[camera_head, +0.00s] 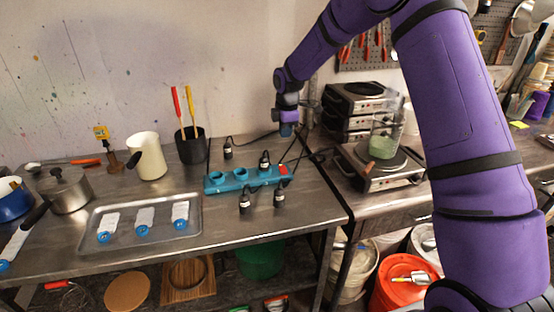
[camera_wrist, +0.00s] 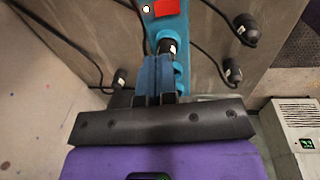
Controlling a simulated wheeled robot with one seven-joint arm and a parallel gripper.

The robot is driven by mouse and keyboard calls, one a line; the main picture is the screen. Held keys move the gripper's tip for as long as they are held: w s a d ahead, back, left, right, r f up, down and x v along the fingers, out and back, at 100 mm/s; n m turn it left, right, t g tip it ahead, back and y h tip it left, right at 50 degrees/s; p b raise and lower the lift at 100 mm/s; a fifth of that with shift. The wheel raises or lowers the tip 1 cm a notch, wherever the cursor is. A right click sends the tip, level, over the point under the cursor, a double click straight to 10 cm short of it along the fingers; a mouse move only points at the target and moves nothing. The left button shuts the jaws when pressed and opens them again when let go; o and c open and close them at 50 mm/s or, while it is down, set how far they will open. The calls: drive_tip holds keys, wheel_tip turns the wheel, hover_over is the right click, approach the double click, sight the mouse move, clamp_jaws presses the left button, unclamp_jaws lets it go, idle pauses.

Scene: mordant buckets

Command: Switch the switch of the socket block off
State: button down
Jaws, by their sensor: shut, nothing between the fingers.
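The blue socket block (camera_head: 240,181) lies on the steel table, with its red switch (camera_head: 284,170) at its right end. In the wrist view the block (camera_wrist: 182,30) runs down from the top edge, and the red switch (camera_wrist: 167,7) is partly cut off by that edge. A black plug (camera_head: 264,161) sits in the socket nearest the switch; the other sockets look empty. My gripper (camera_head: 287,130) points down, above the table and behind the block, apart from it. In the wrist view its blue fingers (camera_wrist: 155,72) are shut and empty, and hide part of the block.
Loose black plugs (camera_head: 245,201) (camera_head: 279,196) stand in front of the block, and another (camera_head: 227,150) behind it. Black cables cross the table. A metal tray (camera_head: 185,240) is at the left; hot plates (camera_head: 375,170) are at the right.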

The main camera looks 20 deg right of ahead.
sight(284, 169)
drive_tip(key=shift+f, duration=0.1)
drive_tip(key=f, duration=0.4)
drive_tip(key=w+f, duration=0.1)
drive_tip(key=f, duration=0.8)
drive_tip(key=shift+w+f, duration=0.35)
drive_tip(key=shift+f, duration=0.2)
drive_tip(key=shift+s, duration=0.1)
drive_tip(key=shift+s+r, duration=0.2)
drive_tip(key=shift+s, duration=0.45)
drive_tip(key=shift+r, duration=0.1)
drive_tip(key=shift+a+r, duration=0.1)
drive_tip(key=shift+r, duration=0.3)
wheel_tip(284, 169, up, 13)
drive_tip(key=s, duration=0.1)
drive_tip(key=shift+s, duration=0.3)
